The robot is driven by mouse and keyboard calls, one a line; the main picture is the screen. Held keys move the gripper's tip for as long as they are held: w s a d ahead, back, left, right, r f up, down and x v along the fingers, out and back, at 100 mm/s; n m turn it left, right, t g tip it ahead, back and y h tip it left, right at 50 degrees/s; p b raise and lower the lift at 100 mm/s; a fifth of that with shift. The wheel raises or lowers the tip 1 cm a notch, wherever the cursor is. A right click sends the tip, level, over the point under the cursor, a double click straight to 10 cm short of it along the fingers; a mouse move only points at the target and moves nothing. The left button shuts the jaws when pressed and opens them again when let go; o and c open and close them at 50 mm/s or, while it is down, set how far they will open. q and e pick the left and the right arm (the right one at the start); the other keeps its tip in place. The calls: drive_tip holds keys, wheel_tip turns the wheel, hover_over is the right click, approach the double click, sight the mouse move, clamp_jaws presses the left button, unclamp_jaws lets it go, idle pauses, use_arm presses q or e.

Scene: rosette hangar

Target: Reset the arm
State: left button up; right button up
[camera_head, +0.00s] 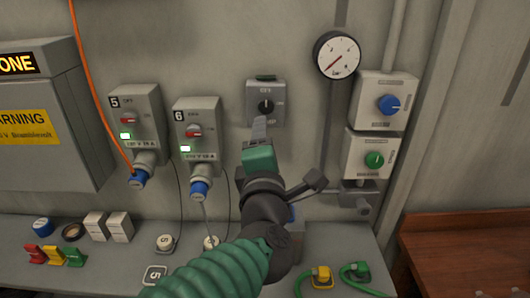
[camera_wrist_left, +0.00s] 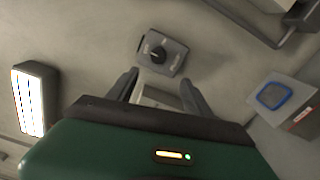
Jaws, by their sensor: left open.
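My left arm, with a green ribbed sleeve, comes up from the bottom of the head view. Its left gripper (camera_head: 260,128) points at the wall, in front of the lower part of a grey rotary switch box with a black knob (camera_head: 266,106). In the left wrist view the two dark fingers of the left gripper (camera_wrist_left: 158,88) stand apart with nothing held between them. The rotary switch (camera_wrist_left: 162,52) shows beyond the fingertips there, and I cannot tell the exact gap. My right gripper is in neither view.
Socket units 5 (camera_head: 135,115) and 6 (camera_head: 197,125) with blue plugs are left of the arm. A gauge (camera_head: 337,55), a blue-knob box (camera_head: 385,102) and a green-knob box (camera_head: 372,158) are right. The grey ledge (camera_head: 120,262) below holds several small items and plugs.

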use_arm(q)
drive_tip(key=shift+s+f, duration=0.1)
drive_tip(key=shift+s, duration=1)
drive_tip(key=s+a+f+m+g+h, duration=0.1)
drive_tip(key=a+f+m+g, duration=0.3)
drive_tip(key=f, duration=0.5)
drive_tip(key=a+f+m+g, duration=0.1)
drive_tip(key=a+f+m, duration=0.1)
drive_tip(key=f+m, duration=0.55)
drive_tip(key=s+a+f+m+g+h, duration=0.1)
drive_tip(key=a+f+m+g, duration=0.2)
drive_tip(key=f, duration=0.7)
drive_tip(key=s+a+f+m+g+y, duration=0.1)
drive_tip(key=s+a+f+m+g, duration=0.2)
drive_tip(key=s+a+f, duration=0.2)
drive_tip(key=s+a+f+m+g+y, duration=0.1)
drive_tip(key=s+a+f+m+g, duration=0.2)
drive_tip(key=s+f, duration=0.6)
drive_tip(key=s+a+g, duration=0.1)
drive_tip(key=a, duration=0.1)
drive_tip(key=shift+s+a+p, duration=0.2)
drive_tip(key=shift+a+p, duration=0.1)
